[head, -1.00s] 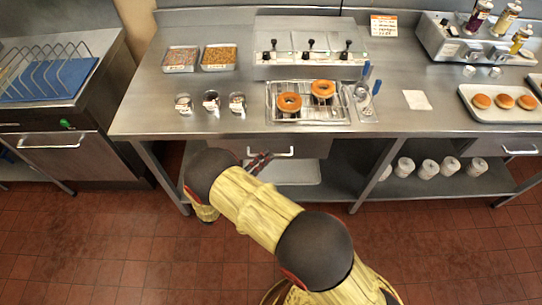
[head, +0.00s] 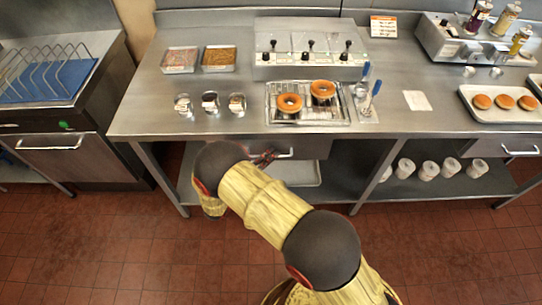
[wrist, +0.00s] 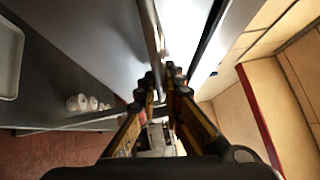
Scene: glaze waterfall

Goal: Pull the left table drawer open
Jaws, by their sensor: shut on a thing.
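The left table drawer (head: 318,149) is under the steel counter, below the wire rack with two donuts. Its front looks close to flush with the table's edge. Its bar handle (head: 288,153) shows to the right of my gripper (head: 266,157). My gripper is shut on the handle near its left part. In the wrist view my fingers (wrist: 160,78) close together at the end of a metal bar that runs up the picture. My arm and wrist hide the drawer's left part in the head view.
The right drawer (head: 508,147) is shut. White cups (head: 428,169) stand on the lower shelf. The counter (head: 160,118) above holds small metal cups, topping trays and donuts (head: 289,102). A table leg (head: 160,178) stands left of my wrist. The tiled floor in front is clear.

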